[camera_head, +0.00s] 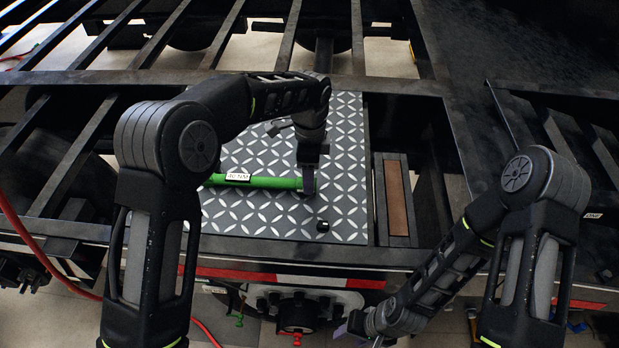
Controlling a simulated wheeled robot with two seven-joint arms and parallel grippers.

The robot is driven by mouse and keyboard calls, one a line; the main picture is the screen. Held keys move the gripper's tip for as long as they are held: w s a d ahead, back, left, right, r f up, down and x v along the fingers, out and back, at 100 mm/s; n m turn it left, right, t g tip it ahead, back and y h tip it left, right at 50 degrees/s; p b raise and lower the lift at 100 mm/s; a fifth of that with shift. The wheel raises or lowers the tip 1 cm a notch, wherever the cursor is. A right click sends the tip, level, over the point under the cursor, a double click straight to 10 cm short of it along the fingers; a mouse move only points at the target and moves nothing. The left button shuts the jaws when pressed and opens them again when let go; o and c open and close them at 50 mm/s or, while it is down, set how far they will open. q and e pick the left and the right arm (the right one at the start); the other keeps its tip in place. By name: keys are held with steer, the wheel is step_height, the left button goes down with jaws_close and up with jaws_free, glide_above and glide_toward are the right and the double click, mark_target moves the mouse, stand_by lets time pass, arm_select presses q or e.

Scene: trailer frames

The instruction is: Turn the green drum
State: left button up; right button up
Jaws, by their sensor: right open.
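No drum clearly shows; the most visible green thing is a green bar-shaped tool (262,182) with a white label, lying on the patterned metal plate (235,222). My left gripper (307,180) points down at the tool's right end; its fingers overlap that end, and I cannot tell whether they grip it. A small green part (237,319) hangs under the trailer's edge, left of a round dark hub (298,312) with a red centre. My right gripper (343,328) is open, low and just right of the hub, partly hidden by its own wrist.
Black trailer beams (95,78) with open gaps surround the plate. A red-and-white strip (300,280) runs along the trailer's edge. A red hose (35,245) curves down at the left.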

arm_select(q)
steer(key=shift+f, duration=1.5)
steer(key=shift+c, duration=0.5)
steer(key=shift+p, duration=0.3)
jaws_close()
